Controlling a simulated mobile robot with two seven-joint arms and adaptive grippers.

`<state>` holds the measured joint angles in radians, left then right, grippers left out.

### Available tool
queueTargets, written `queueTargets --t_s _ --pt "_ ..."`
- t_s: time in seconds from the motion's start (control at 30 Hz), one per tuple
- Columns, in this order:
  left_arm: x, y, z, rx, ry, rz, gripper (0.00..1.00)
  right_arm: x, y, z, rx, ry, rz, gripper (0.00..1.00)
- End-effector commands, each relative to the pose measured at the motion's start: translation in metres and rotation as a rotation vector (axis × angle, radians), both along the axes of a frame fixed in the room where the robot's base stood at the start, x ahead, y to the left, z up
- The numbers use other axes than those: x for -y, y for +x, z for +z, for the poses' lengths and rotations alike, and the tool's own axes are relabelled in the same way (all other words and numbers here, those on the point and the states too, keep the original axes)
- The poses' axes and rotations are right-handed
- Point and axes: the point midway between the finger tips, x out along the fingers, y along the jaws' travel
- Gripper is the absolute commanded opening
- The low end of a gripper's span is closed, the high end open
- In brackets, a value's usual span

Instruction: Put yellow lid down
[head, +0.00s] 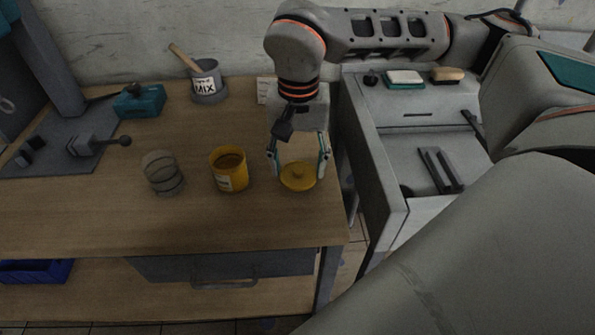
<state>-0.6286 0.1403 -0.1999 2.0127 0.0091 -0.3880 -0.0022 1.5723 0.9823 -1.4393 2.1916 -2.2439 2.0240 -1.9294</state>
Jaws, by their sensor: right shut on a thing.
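The yellow lid (298,178) is a round disc with a small knob, near the right end of the wooden table. My right gripper (298,168) points down over it, with one finger on each side, and is shut on it. The lid is at or just above the table top; I cannot tell whether it touches. An open yellow can (229,170) with a pale label stands upright just left of the lid. My left gripper is not in view.
A grey ribbed jar (162,173) stands left of the can. A grey MIX pot (208,84) with a wooden stick and a teal block (140,101) are at the back. A grey sink unit (388,160) adjoins on the right. The table front (190,225) is clear.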

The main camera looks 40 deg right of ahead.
Motion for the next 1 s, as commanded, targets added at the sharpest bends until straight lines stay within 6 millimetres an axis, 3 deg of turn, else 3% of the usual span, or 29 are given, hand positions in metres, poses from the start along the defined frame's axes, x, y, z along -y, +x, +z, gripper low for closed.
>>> queueTargets --t_s 0.03,0.17,0.57,0.6,0.63,1.0 --pt "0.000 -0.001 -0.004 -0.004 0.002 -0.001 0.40 0.000 -0.001 -0.011 -0.007 -0.001 0.000 0.45" --pt "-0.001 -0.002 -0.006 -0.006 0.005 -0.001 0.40 0.000 -0.001 -0.026 -0.005 0.000 -0.001 0.45" --pt "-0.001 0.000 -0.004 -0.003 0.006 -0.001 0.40 0.000 0.000 -0.029 -0.001 0.000 -0.001 0.45" --pt "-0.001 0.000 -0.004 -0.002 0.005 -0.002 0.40 0.000 0.000 -0.029 -0.001 0.000 -0.001 0.61" --pt "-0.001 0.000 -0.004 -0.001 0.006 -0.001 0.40 0.000 0.000 -0.029 -0.001 0.000 -0.001 0.69" --pt "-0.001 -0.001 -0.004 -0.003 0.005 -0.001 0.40 0.000 0.000 -0.027 0.000 0.000 -0.001 0.70"
